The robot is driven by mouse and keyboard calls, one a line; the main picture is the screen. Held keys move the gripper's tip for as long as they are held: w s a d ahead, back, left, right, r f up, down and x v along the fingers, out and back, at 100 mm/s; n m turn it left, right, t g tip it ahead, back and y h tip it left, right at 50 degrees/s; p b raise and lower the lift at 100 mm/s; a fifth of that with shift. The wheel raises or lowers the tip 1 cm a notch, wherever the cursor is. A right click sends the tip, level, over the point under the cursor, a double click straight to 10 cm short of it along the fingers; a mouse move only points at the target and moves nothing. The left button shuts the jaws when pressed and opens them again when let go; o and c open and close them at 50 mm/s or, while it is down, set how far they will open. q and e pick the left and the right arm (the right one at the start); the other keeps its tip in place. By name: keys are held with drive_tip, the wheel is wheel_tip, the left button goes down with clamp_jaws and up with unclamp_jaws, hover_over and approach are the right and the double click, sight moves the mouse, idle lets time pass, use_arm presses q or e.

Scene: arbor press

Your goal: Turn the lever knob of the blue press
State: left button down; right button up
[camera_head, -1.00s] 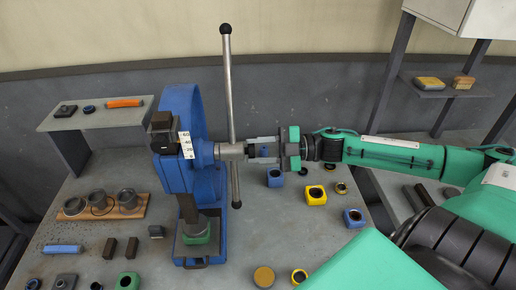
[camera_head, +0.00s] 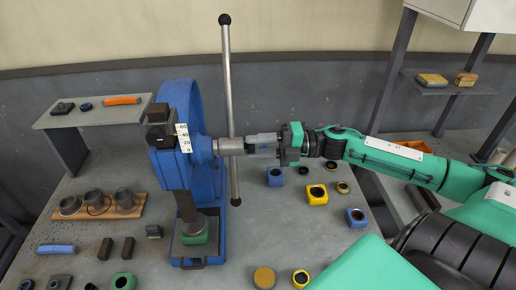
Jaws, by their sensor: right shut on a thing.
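The blue press (camera_head: 186,130) stands on the grey table, with a white scale on its front and its dark ram coming down over a green block (camera_head: 196,232). Its long steel lever (camera_head: 228,85) stands nearly upright, with a black ball at the top and another at the bottom. The metal lever hub (camera_head: 230,147) sticks out to the right of the press. My right gripper (camera_head: 255,145) reaches in from the right and is shut on the end of this hub, which I take as the lever knob. The fingers hide part of it. My left gripper is not in view.
Blue and yellow blocks (camera_head: 317,195) and small rings lie right of the press. A wooden holder (camera_head: 128,211) with metal cups stands at the left. A low grey shelf (camera_head: 90,113) is at the back left. Loose blocks lie along the front.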

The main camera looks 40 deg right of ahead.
idle(0.3)
drive_tip(key=o, duration=1)
drive_tip(key=shift+c, duration=0.2)
drive_tip(key=shift+d, duration=0.1)
drive_tip(key=b+v, duration=0.3)
drive_tip(key=v, duration=1)
drive_tip(key=shift+s+d, duration=0.2)
drive_tip(key=shift+d, duration=0.15)
drive_tip(key=shift+f, duration=0.1)
